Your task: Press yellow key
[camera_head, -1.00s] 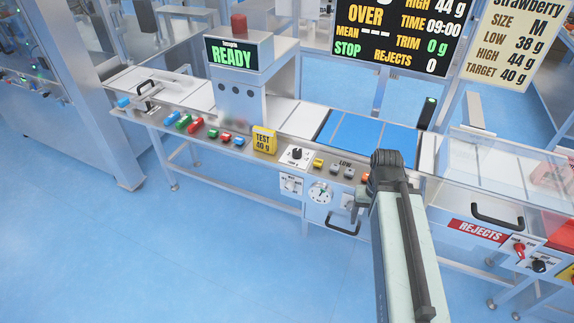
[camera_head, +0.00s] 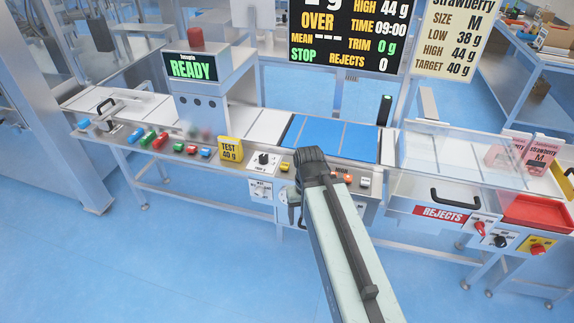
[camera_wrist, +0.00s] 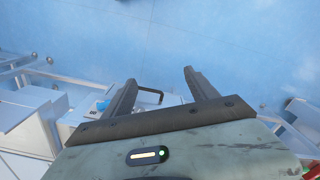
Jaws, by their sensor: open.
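A small yellow key (camera_head: 284,167) sits on the front control panel of the conveyor machine, right of a black knob. My arm's dark end stands just right of it in the head view and hides the keys beside it. An orange key (camera_head: 347,178) and a pale key (camera_head: 365,182) show on the arm's other side. My gripper (camera_wrist: 160,82) is open and empty in the wrist view, its two dark fingers apart over blue floor and a black handle. The fingers are mostly hidden in the head view, and I cannot tell their distance from the key.
A yellow TEST 40 g block (camera_head: 231,150) stands left of the knob, with several coloured pieces further left. A blue belt (camera_head: 335,137) lies behind the keys. A clear-covered rejects bin (camera_head: 440,213) and a red tray (camera_head: 540,212) are at right. Open floor lies in front.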

